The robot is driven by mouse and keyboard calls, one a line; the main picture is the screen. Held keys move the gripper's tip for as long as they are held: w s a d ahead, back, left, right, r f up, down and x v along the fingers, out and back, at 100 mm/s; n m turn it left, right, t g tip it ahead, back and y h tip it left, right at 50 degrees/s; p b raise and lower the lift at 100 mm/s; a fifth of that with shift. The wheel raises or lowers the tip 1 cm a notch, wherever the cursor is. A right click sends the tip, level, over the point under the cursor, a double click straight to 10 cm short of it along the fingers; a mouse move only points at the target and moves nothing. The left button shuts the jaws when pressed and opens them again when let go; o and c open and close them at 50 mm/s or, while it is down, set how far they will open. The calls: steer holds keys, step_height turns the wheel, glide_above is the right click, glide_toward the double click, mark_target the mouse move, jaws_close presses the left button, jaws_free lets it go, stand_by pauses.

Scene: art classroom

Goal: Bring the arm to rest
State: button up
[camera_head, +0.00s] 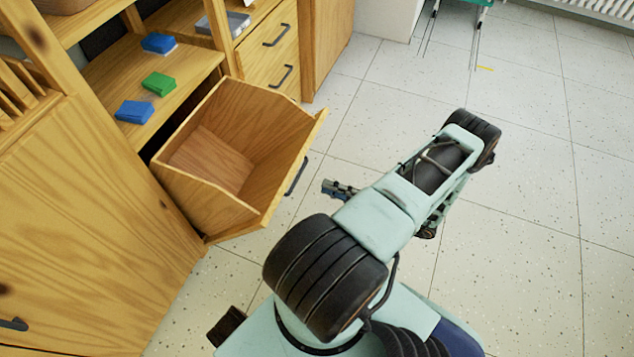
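My arm (380,210) reaches from the bottom of the view up and to the right over the tiled floor, with its elbow bent at the upper right. Part of my gripper (332,189) shows left of the arm, just right of the open drawer's handle. The rest of it is hidden behind the arm links. I cannot tell whether its fingers are open or shut, and I see nothing held in it.
A wooden drawer (180,190) is pulled out and looks empty. Its dark handle (297,176) faces my gripper. Blue and green items (158,83) lie on the shelf behind. Closed drawers (268,65) stand beyond. The floor at right (540,200) is clear.

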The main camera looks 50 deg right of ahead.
steer(key=shift+s+d, duration=0.15)
steer(key=shift+s, duration=0.25)
steer(key=shift+w, duration=0.1)
